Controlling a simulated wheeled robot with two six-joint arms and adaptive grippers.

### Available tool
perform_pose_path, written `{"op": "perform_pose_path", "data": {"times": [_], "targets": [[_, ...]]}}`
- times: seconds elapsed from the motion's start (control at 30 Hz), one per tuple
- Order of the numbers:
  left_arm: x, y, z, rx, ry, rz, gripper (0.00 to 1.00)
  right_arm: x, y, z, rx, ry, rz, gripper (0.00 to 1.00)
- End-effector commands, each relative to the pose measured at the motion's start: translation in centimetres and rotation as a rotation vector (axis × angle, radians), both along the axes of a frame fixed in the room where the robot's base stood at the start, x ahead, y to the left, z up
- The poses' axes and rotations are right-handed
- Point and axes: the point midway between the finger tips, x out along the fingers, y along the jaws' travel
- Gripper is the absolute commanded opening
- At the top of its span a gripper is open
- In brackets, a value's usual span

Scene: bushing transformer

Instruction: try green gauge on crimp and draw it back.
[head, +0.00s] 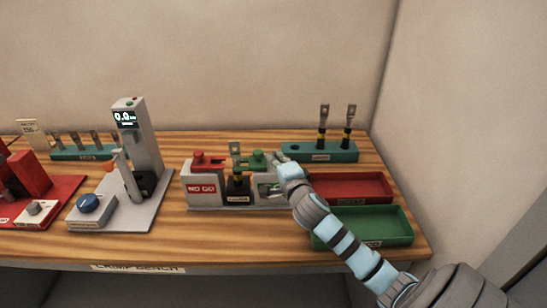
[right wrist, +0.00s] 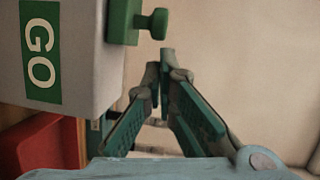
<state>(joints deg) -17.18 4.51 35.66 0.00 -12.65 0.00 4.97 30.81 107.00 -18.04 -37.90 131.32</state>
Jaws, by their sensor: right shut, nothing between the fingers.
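The green gauge (head: 257,159) sits on top of the white GO block at the right of the gauge stand. Its left end reaches close to the upright crimp (head: 235,150) in the black middle holder; I cannot tell whether they touch. My right gripper (head: 277,157) is at the gauge's right end and hides part of the GO block. The GO label (right wrist: 40,55) shows there too. My left gripper is not in view.
A red gauge (head: 207,159) sits on the NO GO block (head: 201,188). A red tray (head: 350,187) and a green tray (head: 362,227) lie at right. A teal rack (head: 319,155) with two crimped pieces stands behind. A grey tester (head: 140,140) stands left.

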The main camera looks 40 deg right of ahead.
Motion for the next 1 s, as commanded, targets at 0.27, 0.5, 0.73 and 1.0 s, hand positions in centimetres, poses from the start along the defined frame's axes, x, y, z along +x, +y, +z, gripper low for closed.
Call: {"op": "perform_pose_path", "data": {"times": [0.27,0.5,0.73,1.0], "targets": [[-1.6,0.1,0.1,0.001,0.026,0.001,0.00,0.9,0.4,-0.2,-0.002,0.003,0.001,0.00],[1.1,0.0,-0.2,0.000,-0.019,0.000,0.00,1.4,0.8,-0.4,0.003,0.000,0.000,0.00],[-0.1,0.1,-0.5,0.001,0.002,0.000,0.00,2.1,1.3,-0.3,0.000,0.002,0.000,0.00],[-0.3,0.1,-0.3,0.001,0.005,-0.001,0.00,2.0,1.4,-0.2,-0.001,0.002,0.004,0.00]]}}
